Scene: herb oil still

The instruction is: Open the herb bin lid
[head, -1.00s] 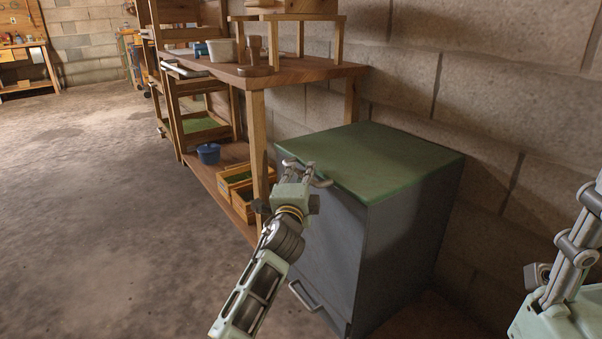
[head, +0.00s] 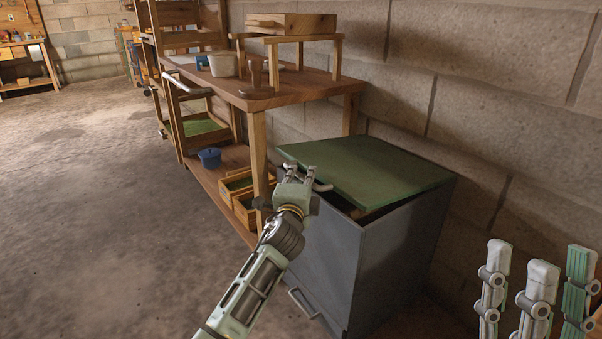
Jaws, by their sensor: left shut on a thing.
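The herb bin is a grey box (head: 385,260) against the block wall, with a green lid (head: 370,170). The lid is tilted slightly up at its front edge, and a narrow dark gap shows between it and the bin's rim. My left gripper (head: 301,172) is shut on the lid handle (head: 322,187) at the lid's front edge; the fingers hide part of the handle. My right gripper (head: 538,285) is at the lower right, its fingers pointing up and spread apart with nothing between them, clear of the bin.
A wooden workbench (head: 290,88) stands left of the bin, with a small wooden stand (head: 290,38) on top. Its lower shelf holds wooden boxes (head: 243,208) and a blue pot (head: 209,157). A lower handle (head: 304,303) is on the bin's front. The floor at left is open.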

